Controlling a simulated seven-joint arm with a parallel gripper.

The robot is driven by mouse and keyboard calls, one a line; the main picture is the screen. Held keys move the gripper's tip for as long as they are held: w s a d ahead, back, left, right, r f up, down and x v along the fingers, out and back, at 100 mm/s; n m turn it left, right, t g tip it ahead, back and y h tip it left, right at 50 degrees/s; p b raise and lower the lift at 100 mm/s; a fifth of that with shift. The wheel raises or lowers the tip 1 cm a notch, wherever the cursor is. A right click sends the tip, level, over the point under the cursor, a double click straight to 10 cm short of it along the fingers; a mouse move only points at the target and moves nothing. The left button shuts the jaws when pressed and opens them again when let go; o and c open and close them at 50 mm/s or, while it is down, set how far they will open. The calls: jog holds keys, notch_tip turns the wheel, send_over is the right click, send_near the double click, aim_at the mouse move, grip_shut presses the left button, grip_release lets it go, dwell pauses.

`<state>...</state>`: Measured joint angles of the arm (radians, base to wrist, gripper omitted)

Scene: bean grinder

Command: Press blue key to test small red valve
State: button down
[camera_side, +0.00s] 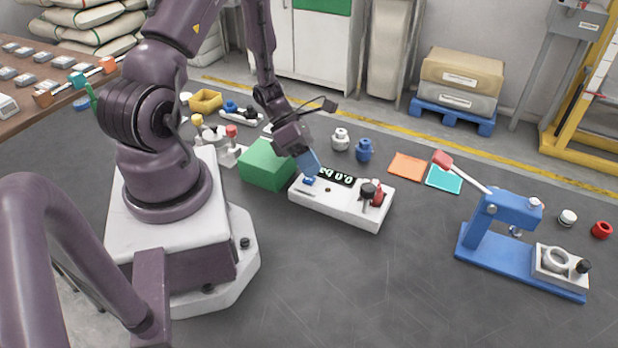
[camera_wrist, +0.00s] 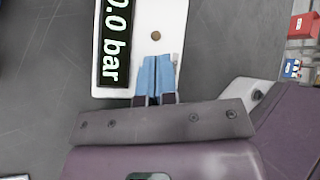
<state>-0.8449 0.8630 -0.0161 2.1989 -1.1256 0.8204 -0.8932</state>
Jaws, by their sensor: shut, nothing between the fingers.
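A white test bench (camera_side: 345,208) stands on the grey floor, with a black display (camera_side: 337,176) on top. In the wrist view the display (camera_wrist: 115,40) reads 0.0 bar. A blue key (camera_side: 308,181) is at the bench's left end. A small red valve (camera_side: 377,196) sits at the right end beside a black-topped part (camera_side: 367,191). My gripper (camera_side: 311,168) has blue fingers, shut and empty, just above the blue key. I cannot tell whether they touch it. In the wrist view my fingers (camera_wrist: 158,68) cover the key's area, so the key is hidden there.
A green box (camera_side: 267,165) stands close left of the bench. White and blue fittings (camera_side: 364,150) stand behind it. The floor in front is clear.

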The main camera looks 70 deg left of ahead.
jog(key=shift+s+a+f, duration=0.1)
jog(key=shift+a+f, duration=0.05)
jog(key=shift+f, duration=0.6)
dwell(0.3)
dwell(0.4)
jog(key=shift+s+a+r, duration=0.1)
jog(key=shift+s+r, duration=0.1)
jog(key=shift+r, duration=0.75)
jog(key=shift+w+r, duration=0.1)
jog(key=shift+r, duration=2.45)
